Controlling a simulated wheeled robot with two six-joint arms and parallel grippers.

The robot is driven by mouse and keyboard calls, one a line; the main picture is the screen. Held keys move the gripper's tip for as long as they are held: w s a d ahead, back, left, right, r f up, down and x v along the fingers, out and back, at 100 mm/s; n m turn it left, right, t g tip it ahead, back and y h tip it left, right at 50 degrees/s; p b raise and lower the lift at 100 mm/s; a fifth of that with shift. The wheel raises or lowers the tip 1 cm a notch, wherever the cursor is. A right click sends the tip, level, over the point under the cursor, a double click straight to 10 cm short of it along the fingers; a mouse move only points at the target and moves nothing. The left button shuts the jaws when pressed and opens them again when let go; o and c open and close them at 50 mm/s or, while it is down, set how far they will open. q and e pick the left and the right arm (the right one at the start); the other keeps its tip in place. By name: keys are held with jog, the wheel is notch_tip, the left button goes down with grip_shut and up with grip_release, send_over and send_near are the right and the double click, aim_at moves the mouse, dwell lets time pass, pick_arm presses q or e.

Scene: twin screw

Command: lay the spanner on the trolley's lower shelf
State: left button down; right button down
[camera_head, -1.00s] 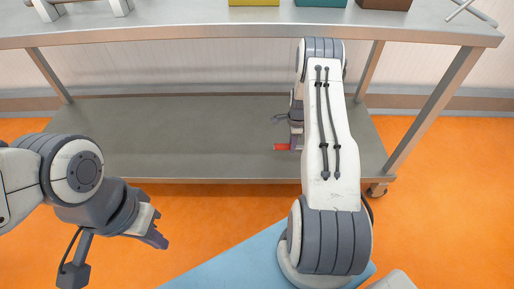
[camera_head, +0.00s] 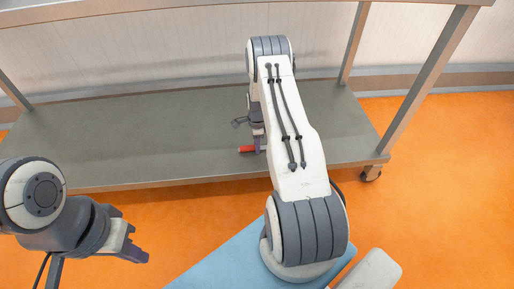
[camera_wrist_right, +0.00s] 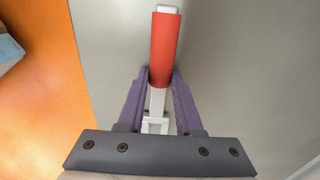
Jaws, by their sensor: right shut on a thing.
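The spanner (camera_wrist_right: 165,48) has a red grip and a pale metal shaft; in the head view its red grip (camera_head: 248,149) shows over the front part of the trolley's lower shelf (camera_head: 170,130). In the head view the right gripper (camera_head: 259,143) is partly hidden by my arm. I cannot tell whether the spanner touches the grey shelf. My left gripper (camera_head: 138,255) hangs in front of the shelf at the lower left, apart from everything; its finger opening is unclear.
The lower shelf is otherwise bare, with wide free room left of my right arm. A trolley leg (camera_head: 430,85) stands at the right and the upper shelf edge (camera_head: 110,18) crosses above. Orange floor (camera_head: 440,190) and a blue surface (camera_head: 215,262) lie in front.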

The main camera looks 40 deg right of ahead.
jog(key=shift+r, duration=0.15)
jog(key=c, duration=0.6)
grip_release()
jog(key=shift+f, duration=0.2)
notch_tip(320, 180, up, 8)
jog(key=p, duration=0.3)
jog(key=shift+p, duration=0.3)
jog(key=shift+f, duration=0.1)
